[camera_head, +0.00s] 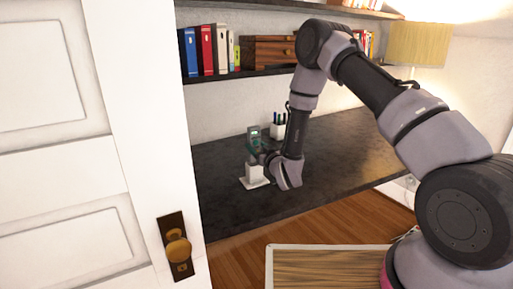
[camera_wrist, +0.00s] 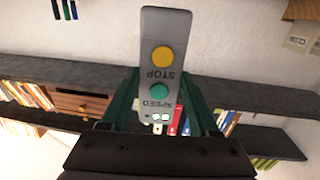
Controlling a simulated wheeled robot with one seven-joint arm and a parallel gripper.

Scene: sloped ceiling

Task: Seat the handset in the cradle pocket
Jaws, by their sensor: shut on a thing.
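The handset (camera_head: 254,131) is a grey bar; the wrist view shows its face (camera_wrist: 152,85) with a yellow STOP button and a green SPEED button. My gripper (camera_head: 259,149), with dark green fingers, is shut on the handset, one finger on each side, and holds it roughly upright. The white cradle (camera_head: 254,171) stands on a flat white base on the dark desk, directly below the gripper in the head view. The handset's lower end and the pocket opening are hidden, so I cannot tell whether they touch.
A white pen cup (camera_head: 277,131) stands on the desk (camera_head: 335,155) just behind the gripper. A shelf above holds binders (camera_head: 206,50) and a wooden drawer box (camera_head: 268,52). A white door (camera_head: 125,150) covers the left. The desk right of my arm is clear.

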